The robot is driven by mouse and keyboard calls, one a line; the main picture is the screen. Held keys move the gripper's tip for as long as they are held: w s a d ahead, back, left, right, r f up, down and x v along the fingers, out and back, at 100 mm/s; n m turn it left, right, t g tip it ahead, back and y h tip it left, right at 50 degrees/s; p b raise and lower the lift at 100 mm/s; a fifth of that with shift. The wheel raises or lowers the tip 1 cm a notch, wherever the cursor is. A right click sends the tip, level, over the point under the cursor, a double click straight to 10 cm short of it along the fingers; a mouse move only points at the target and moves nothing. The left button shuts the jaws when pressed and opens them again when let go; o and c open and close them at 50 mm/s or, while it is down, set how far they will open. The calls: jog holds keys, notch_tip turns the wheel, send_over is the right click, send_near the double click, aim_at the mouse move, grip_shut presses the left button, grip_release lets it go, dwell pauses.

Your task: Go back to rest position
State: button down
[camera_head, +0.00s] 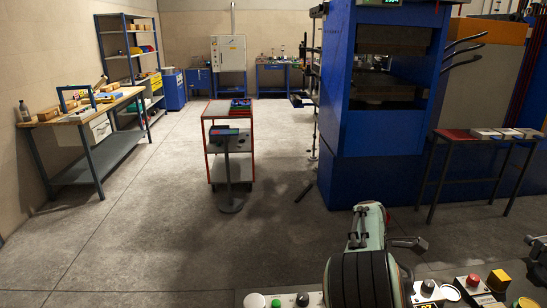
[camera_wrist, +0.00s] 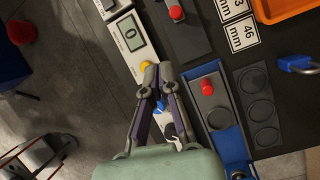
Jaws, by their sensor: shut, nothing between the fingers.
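My gripper (camera_wrist: 159,74) is shut, its two fingertips together with nothing between them. In the wrist view it is over a bench with light control panels, close to a yellow button (camera_wrist: 145,66); whether it touches anything cannot be told. In the head view my gripper (camera_head: 412,243) sticks out to the right of my pale green wrist, above the near bench. My dark forearm hides part of that bench.
The near bench carries a digital display (camera_wrist: 129,33), a red knob (camera_wrist: 207,86), round black discs (camera_wrist: 258,110) and an orange tray (camera_wrist: 282,8). A blue press (camera_head: 390,120) stands beyond, with a side table (camera_head: 485,134) right of it.

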jog(key=s+a+r+t+y, duration=0.2)
jog(key=s+a+r, duration=0.15)
jog(key=r, duration=0.55)
jog(key=s+a+r+m+t+y, duration=0.15)
jog(key=s+a+r, duration=0.35)
jog(key=s+a, duration=0.55)
jog(key=s+a+f+m+g, duration=0.2)
jog(key=s+m, duration=0.4)
jog(key=s, duration=0.3)
jog(key=s+a+f+m+g+y, duration=0.1)
jog(key=s+a+f+m, duration=0.3)
jog(key=s, duration=0.5)
jog(key=shift+f+m+g, duration=0.65)
jog(key=shift+f+m, duration=0.3)
jog(key=shift+m, duration=0.5)
